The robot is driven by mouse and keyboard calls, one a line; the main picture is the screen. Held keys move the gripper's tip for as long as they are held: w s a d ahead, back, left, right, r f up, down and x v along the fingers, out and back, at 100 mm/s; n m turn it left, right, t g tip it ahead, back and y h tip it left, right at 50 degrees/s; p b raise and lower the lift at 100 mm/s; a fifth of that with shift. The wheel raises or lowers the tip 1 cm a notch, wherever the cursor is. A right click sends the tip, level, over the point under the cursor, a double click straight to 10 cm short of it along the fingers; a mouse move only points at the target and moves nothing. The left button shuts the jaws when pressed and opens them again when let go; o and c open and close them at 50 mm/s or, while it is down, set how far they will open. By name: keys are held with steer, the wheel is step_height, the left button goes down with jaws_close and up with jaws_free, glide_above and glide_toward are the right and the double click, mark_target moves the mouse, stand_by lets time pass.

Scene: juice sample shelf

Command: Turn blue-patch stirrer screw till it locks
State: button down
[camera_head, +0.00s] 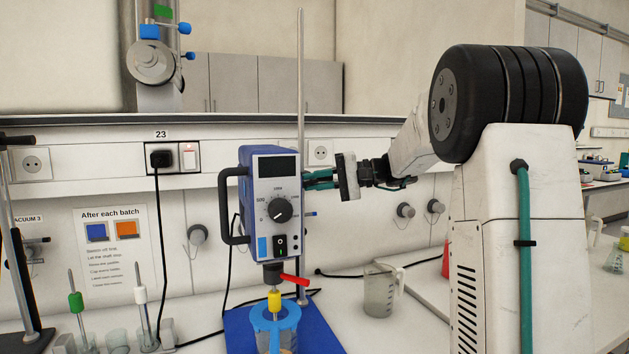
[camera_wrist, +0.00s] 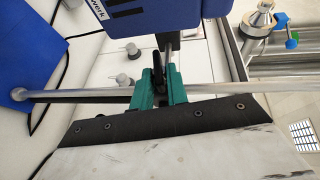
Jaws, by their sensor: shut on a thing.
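The stirrer (camera_head: 274,200) is a blue box with a grey front, a dial and a dark display, beside a tall metal rod (camera_head: 301,70). A small blue patch (camera_head: 263,247) is on its lower front. Its blue body (camera_wrist: 190,12) also shows at the top of the wrist view. My gripper (camera_head: 312,180) reaches in from the right, behind the stirrer at the rod. In the wrist view, my gripper's green fingers (camera_wrist: 159,82) are shut on a small dark part, seemingly the screw (camera_wrist: 158,68). The fingers hide much of it, and its lock state cannot be told.
Below the stirrer are a red lever (camera_head: 294,279), a yellow piece (camera_head: 274,301) and a blue-rimmed vessel (camera_head: 275,319) on a blue base (camera_head: 318,335). A clear beaker (camera_head: 379,292) stands right. A black cable crosses the bench. Stirring rods with green and white collars stand left.

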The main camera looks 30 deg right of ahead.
steer(key=shift+f+m+t+y, duration=0.2)
steer(key=shift+m+t+y, duration=0.1)
steer(key=shift+y, duration=0.4)
steer(key=c, duration=1.4)
jaws_free()
steer(key=shift+v, duration=3.9)
steer(key=shift+f, duration=0.1)
